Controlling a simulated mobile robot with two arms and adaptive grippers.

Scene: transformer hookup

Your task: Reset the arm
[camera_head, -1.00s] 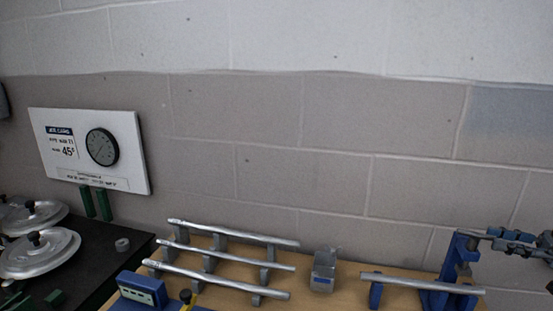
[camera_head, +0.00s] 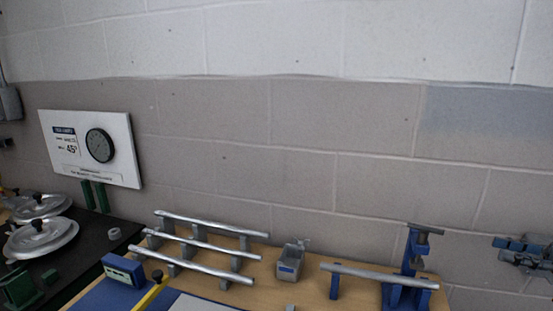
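My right gripper (camera_head: 527,252) is at the right edge of the head view, in front of the wall and to the right of the bench. It is blue and grey, seen side-on and small, and nothing shows in it; I cannot make out whether its fingers are apart. My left gripper is not in view. A metal tube (camera_head: 378,276) lies across a blue stand (camera_head: 408,278) at the right end of the bench, apart from my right gripper. Several more tubes (camera_head: 205,242) lie on a grey rack at the middle left.
The wooden bench (camera_head: 314,290) also holds a small grey box (camera_head: 291,262), a blue device (camera_head: 124,270) and a yellow-handled tool (camera_head: 150,296). Silver lidded discs (camera_head: 40,239) sit on a black table at left. A sign with a dial (camera_head: 92,147) hangs on the wall.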

